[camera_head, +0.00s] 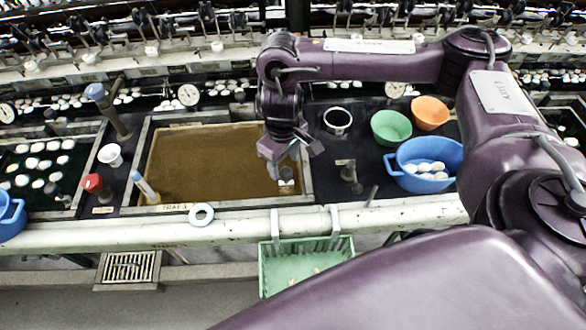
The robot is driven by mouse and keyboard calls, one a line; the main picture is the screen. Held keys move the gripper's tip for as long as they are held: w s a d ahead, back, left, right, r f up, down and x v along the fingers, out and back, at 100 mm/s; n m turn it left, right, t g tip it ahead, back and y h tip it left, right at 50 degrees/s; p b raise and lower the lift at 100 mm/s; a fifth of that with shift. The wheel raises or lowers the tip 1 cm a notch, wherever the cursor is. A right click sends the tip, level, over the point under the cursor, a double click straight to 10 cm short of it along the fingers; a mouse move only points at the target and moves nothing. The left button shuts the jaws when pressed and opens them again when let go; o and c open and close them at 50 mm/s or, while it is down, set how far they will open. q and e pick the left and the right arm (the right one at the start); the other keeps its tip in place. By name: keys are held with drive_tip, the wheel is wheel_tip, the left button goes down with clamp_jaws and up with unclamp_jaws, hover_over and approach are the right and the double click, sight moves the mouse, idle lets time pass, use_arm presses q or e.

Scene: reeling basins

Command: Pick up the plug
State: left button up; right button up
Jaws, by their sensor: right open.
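My right gripper (290,153) hangs over the right end of the brown basin (205,160) with its jaws open and pointing down. Just below it, by the basin's right wall, is a small dark and whitish piece (286,186) that looks like the plug. The gripper partly covers it from above. A small gap seems to lie between the fingertips and this piece, though the depth is hard to judge. My left gripper is not in view.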

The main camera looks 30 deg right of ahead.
sight(284, 170)
drive_tip(key=shift+f, duration=0.45)
drive_tip(key=shift+s+a+f+b, duration=0.1)
drive_tip(key=shift+f+b, duration=0.2)
drive_tip(key=shift+f, duration=0.3)
drive_tip(key=shift+s+a+f+b, duration=0.1)
drive_tip(key=shift+f+b, duration=0.15)
drive_tip(key=shift+f, duration=0.35)
drive_tip(key=f, duration=0.1)
drive_tip(key=f+b, duration=0.1)
drive_tip(key=f, duration=0.1)
drive_tip(key=shift+s+d+f, duration=0.1)
drive_tip(key=shift+d+f, duration=0.1)
drive_tip(key=shift+f, duration=0.5)
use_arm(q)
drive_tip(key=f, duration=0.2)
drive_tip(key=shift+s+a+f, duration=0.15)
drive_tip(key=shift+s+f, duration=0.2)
use_arm(e)
drive_tip(key=c, duration=0.9)
